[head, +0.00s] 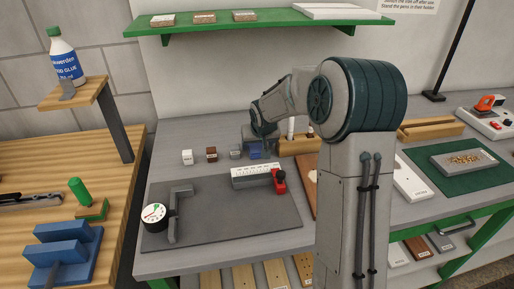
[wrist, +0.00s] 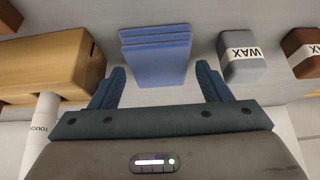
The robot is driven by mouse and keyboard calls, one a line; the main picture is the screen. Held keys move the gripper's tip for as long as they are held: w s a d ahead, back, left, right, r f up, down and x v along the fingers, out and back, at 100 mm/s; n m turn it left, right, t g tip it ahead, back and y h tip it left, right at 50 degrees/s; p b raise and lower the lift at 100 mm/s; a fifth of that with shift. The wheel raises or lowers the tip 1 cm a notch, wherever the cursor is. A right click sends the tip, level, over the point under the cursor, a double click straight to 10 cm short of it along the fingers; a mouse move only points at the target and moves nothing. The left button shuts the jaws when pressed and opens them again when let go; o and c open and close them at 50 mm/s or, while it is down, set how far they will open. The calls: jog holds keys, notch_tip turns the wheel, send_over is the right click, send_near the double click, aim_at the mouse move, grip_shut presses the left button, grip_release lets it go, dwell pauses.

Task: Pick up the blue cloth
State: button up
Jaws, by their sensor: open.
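The blue cloth (wrist: 157,57) lies folded on the grey bench top, in the upper middle of the wrist view. My gripper (wrist: 160,80) is open, its two blue fingers spread to the left and right of the cloth's near end, with nothing held. I cannot tell how far above the bench the fingertips are. In the head view the cloth (head: 255,154) shows as a small blue patch beside the wooden block, partly hidden by my gripper (head: 262,138) and arm.
A wooden holder block (wrist: 45,62) stands close left of my gripper in the wrist view. A grey wax block (wrist: 240,62) and a brown wax block (wrist: 302,52) sit to the right. A dark mat (head: 225,222) with measuring tools lies in front. A green shelf (head: 255,20) hangs above.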

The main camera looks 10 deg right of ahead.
aim_at(258, 147)
jog(key=shift+w+f, duration=0.2)
jog(key=shift+f, duration=0.2)
jog(key=c, duration=0.7)
jog(key=shift+c, duration=0.2)
notch_tip(258, 147, up, 10)
jog(key=shift+o, duration=0.9)
jog(key=shift+c, duration=0.5)
